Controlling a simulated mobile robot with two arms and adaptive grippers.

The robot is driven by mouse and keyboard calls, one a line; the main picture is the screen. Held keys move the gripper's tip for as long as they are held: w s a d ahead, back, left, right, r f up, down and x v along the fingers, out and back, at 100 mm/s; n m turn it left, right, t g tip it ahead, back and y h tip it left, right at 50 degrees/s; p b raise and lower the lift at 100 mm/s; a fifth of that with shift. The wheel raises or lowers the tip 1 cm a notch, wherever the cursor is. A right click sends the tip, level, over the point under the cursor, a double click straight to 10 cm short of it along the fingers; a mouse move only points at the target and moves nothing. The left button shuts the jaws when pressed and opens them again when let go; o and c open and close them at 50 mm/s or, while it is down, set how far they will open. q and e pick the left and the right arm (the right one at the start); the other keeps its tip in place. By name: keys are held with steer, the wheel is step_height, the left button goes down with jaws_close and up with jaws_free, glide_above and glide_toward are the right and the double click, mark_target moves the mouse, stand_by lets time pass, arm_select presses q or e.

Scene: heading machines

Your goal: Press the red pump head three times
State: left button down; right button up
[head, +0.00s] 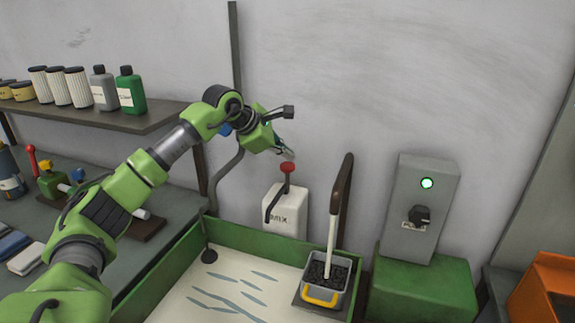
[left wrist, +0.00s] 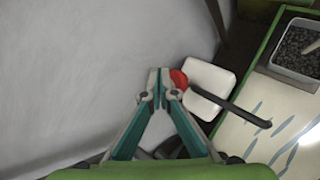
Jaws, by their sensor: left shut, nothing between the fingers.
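The red pump head (head: 288,167) sits on top of a white container (head: 286,212) with a dark spout, by the wall behind the green-edged tray. My left gripper (head: 287,153) is shut and empty, just above the pump head in the head view. In the left wrist view the shut fingertips (left wrist: 159,72) are beside the red pump head (left wrist: 179,79) and overlap its left edge. I cannot tell whether they touch it. The white container (left wrist: 211,82) shows below the head there. My right gripper is not in view.
A green-walled tray (head: 240,238) holds a small bin (head: 336,274) of dark bits with an upright handle. A grey box (head: 420,208) with a green light stands at right. A shelf (head: 130,118) with bottles and filters is at left. A thin pole and hose stand near my arm.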

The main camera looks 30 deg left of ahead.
mark_target(287, 165)
arm_select(q)
steer(key=shift+f, duration=0.1)
stand_by(0.7)
steer(key=shift+f, duration=0.35)
steer(key=shift+s+f+b, duration=0.1)
steer(key=shift+f+b, duration=1)
steer(key=shift+f, duration=0.3)
stand_by(1.0)
steer(key=shift+r, duration=0.1)
steer(key=shift+r+p, duration=1.5)
steer(key=shift+r, duration=0.1)
steer(key=shift+r, duration=0.1)
steer(key=shift+r+p, duration=2.05)
steer(key=shift+r, duration=0.45)
